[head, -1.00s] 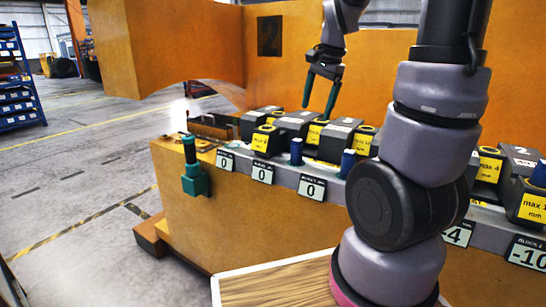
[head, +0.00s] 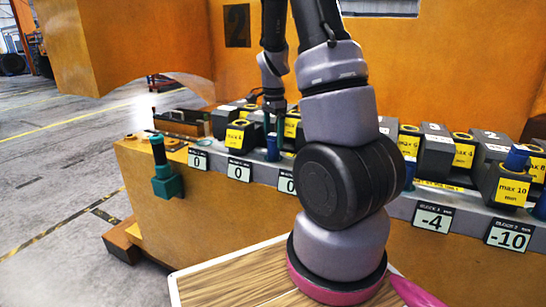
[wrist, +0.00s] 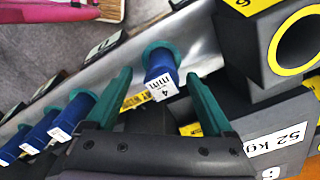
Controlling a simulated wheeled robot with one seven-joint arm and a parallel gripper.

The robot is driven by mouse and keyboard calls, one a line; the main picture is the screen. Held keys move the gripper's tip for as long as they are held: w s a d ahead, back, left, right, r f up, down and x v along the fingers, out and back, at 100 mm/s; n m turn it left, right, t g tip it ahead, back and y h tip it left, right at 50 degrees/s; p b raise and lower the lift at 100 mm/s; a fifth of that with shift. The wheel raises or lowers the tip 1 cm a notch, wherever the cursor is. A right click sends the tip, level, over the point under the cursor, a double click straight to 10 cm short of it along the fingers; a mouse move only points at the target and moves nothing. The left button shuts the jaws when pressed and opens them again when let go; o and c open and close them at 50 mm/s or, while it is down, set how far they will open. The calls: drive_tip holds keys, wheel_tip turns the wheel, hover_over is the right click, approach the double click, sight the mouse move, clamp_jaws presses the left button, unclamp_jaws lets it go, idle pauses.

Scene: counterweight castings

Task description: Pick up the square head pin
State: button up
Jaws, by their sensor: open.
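My gripper (head: 273,127) points down over the front rail of the orange casting. In the wrist view its two green fingers (wrist: 158,76) are open, one on each side of a blue round pin (wrist: 161,58) with a teal collar and a label reading 4 mm. The same pin seems to show in the head view (head: 272,150) just under the fingers. I cannot tell whether the fingers touch it. A teal block with a dark upright handle (head: 165,175) sits at the casting's left front.
More blue pins (wrist: 76,108) stand along the rail. Dark weight blocks with yellow labels (head: 239,134) line up behind it, one close to the right finger. Number plates (head: 239,170) face front. A wooden-topped surface (head: 235,285) lies below my arm.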

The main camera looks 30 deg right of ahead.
sight(274, 147)
wheel_tip(274, 147, down, 4)
drive_tip(key=shift+w+d+f, duration=0.1)
drive_tip(key=shift+d+f, duration=0.05)
drive_tip(key=shift+f, duration=0.05)
clamp_jaws()
